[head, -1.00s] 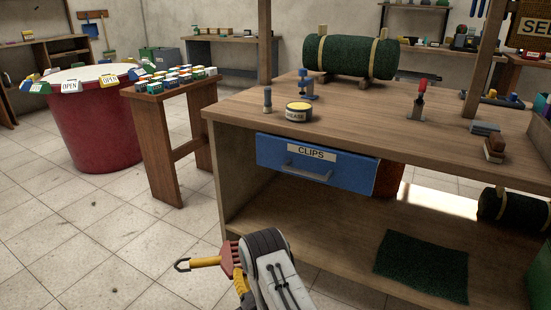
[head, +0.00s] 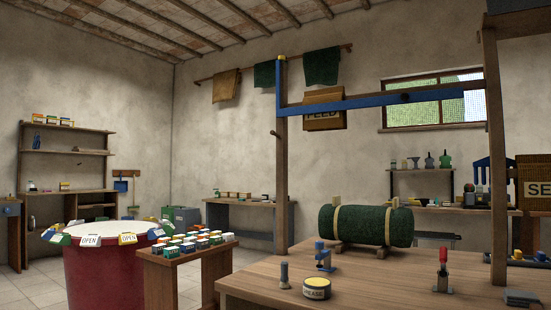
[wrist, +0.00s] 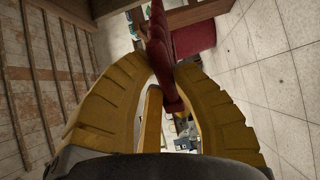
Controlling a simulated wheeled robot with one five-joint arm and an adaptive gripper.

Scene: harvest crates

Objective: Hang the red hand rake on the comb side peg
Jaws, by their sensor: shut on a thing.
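My gripper (wrist: 168,80) shows in the wrist view, with its two yellow fingers closed on the red hand rake (wrist: 162,42). The rake's red tined head extends beyond the fingertips, and its yellow handle (wrist: 152,122) runs back between the fingers. My gripper and the rake are outside the head view. In the head view, a short dark peg (head: 274,133) sticks out to the left from the left wooden post (head: 282,190). A blue toothed, comb-like thing (head: 492,171) shows at the right, by the right post. I cannot tell which peg is the comb side peg.
The workbench (head: 400,285) carries a green roll (head: 365,226), a grease tin (head: 317,288) and a red-handled clamp (head: 442,268). A blue beam (head: 380,103) spans the posts. A red tub (head: 95,275) and a small table (head: 165,280) stand left.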

